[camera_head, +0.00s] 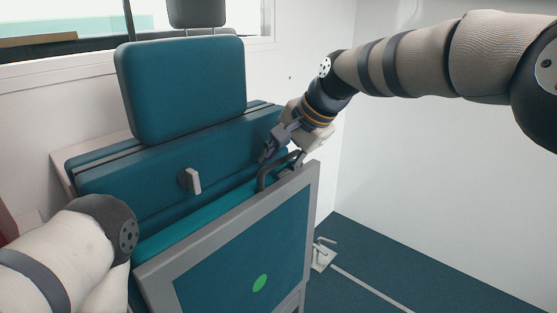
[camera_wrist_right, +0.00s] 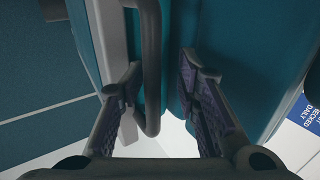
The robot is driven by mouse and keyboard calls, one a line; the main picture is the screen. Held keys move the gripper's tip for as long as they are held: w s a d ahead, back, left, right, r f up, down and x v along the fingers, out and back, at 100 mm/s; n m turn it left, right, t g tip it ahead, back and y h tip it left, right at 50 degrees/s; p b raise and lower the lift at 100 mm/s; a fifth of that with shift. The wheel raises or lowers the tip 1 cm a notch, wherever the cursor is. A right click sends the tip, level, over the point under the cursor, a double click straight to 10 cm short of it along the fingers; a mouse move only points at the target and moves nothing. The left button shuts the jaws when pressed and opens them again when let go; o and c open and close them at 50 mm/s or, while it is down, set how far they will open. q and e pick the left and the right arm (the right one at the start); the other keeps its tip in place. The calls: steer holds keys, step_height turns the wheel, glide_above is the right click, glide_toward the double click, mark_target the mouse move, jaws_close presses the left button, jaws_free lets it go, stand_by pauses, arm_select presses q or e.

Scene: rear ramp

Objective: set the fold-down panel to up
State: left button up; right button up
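The fold-down panel (camera_head: 235,246) has a grey frame, a teal face and a green oval mark. It stands steeply in front of the teal seat, with a gap behind its top edge. A dark bar handle (camera_head: 264,176) sits at its top right. My right gripper (camera_head: 270,154) is at this handle. In the right wrist view the handle (camera_wrist_right: 151,75) runs between the two open fingers, nearer the left one, with a clear gap to the right one. My left arm shows at lower left; its gripper is out of view.
A teal seat back with a headrest (camera_head: 182,88) stands behind the panel. A light grey latch (camera_head: 191,181) sits on the seat back. A pale fitting (camera_head: 323,255) is on the blue floor to the right.

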steer(key=v, duration=1.2)
steer(key=shift+f, duration=0.1)
steer(key=s+d+f+n+g+h, duration=0.1)
steer(key=s+d+f, duration=0.15)
steer(key=f, duration=0.85)
steer(key=s+d+f, duration=0.2)
steer(key=s+f, duration=0.2)
steer(key=f, duration=0.7)
steer(key=s+d+f+n+g+h, duration=0.1)
steer(key=s+d+f, duration=0.25)
steer(key=f, duration=0.65)
steer(key=s+d+f+n+g+h, duration=0.1)
steer(key=s+d+f, duration=0.2)
steer(key=s+f, duration=0.4)
steer(key=s+d+f+n+g, duration=0.1)
steer(key=s+d+f, duration=0.25)
steer(key=s, duration=0.55)
steer(key=s+d+n+g+h, duration=0.1)
steer(key=s+d, duration=0.2)
steer(key=s, duration=0.8)
steer(key=s+d+f+n+g+h, duration=0.1)
steer(key=s+d, duration=0.3)
steer(key=s, duration=0.7)
steer(key=shift+s+d+f+n+p, duration=0.2)
steer(key=shift+n+p, duration=0.15)
steer(key=shift+n, duration=0.05)
